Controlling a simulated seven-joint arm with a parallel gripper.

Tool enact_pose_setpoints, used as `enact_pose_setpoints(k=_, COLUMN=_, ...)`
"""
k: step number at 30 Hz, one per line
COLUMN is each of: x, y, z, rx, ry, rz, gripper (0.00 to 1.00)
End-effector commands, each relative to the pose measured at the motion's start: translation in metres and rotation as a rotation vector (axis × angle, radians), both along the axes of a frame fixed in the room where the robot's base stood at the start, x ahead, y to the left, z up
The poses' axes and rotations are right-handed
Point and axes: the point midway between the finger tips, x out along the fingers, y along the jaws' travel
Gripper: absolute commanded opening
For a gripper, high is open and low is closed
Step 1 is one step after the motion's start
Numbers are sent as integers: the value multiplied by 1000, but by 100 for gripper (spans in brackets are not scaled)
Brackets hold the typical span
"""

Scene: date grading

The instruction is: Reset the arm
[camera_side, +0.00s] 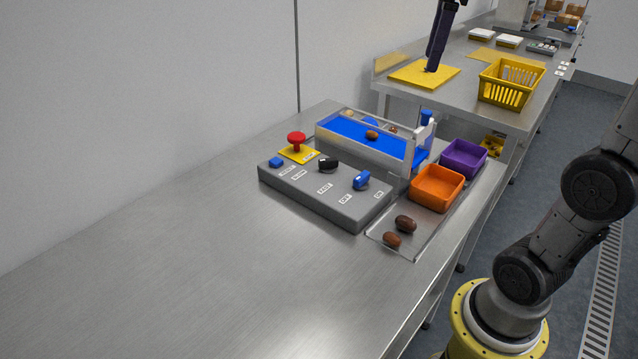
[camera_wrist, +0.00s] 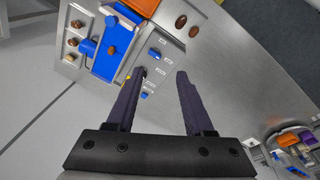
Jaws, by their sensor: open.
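My gripper (camera_wrist: 162,74) is open in the wrist view, its two dark fingers apart with nothing between them. It is above the bench, pointing toward the grey control panel, with a clear gap between them. The control panel (camera_side: 345,205) carries a red mushroom button (camera_side: 296,139), a black knob (camera_side: 328,164) and a blue knob (camera_side: 361,180). Behind it is a blue belt (camera_side: 350,130) with a brown date (camera_side: 371,135) on it.
An orange tray (camera_side: 437,188) and a purple tray (camera_side: 464,158) stand right of the belt. Two dates (camera_side: 405,224) lie on a clear plate in front. The bench's left and front are bare. A farther table holds a yellow basket (camera_side: 510,85) and a yellow board (camera_side: 410,74).

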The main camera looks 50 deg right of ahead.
Motion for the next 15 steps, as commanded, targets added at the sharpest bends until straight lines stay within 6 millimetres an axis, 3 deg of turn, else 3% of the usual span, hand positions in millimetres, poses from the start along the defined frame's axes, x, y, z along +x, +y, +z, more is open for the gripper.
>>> enact_pose_setpoints(k=1, x=-14, y=19, z=-6, rx=-3, ry=-26, rz=17, gripper=52)
enact_pose_setpoints(k=6, x=-53, y=62, z=-41, rx=7, ry=-119, rz=-1, gripper=52)
enact_pose_setpoints(k=15, x=-105, y=97, z=-136, rx=101, ry=-269, rz=-175, gripper=52)
